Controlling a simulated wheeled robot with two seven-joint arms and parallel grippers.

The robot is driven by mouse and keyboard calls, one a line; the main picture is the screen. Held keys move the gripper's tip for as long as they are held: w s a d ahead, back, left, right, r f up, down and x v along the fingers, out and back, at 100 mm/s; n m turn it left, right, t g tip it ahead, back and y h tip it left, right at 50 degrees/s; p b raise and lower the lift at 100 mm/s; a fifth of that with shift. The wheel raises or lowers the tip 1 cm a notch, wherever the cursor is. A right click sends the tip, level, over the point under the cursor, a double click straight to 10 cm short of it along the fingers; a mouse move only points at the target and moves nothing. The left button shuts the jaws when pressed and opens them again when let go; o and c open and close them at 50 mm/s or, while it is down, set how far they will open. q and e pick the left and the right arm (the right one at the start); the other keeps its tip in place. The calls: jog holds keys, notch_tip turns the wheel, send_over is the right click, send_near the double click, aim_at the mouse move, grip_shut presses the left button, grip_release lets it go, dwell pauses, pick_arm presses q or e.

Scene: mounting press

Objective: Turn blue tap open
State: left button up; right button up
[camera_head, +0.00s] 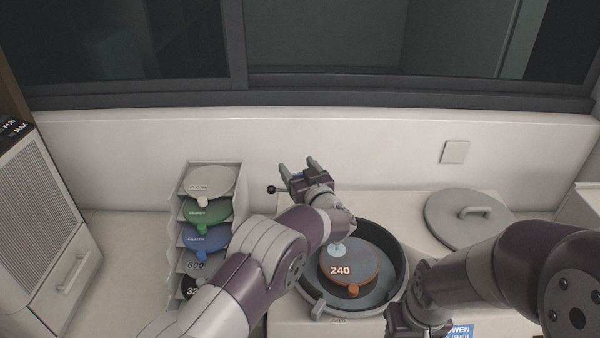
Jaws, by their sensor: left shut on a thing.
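A small bit of the blue tap (299,174) shows between the fingers of my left gripper (298,168), against the white wall behind the polishing machine. My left gripper is shut on it, and its fingers and palm hide most of the tap, so I cannot tell how far it is turned. My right gripper (417,320) is low at the right of the round bowl; its fingers are hidden.
A black bowl (396,250) holds an orange disc marked 240 (365,262). A grey lid (466,222) lies at the right. A rack (180,275) of coloured discs stands left. A black-knobbed lever (271,189) is close left of my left gripper.

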pick_arm(q)
jog(key=shift+a+n+g+y, duration=0.1)
jog(key=shift+n+g+y, duration=0.4)
jog(key=shift+y, duration=0.4)
jog(key=o, duration=1)
jog(key=shift+s+r, duration=0.1)
jog(key=shift+c, duration=0.2)
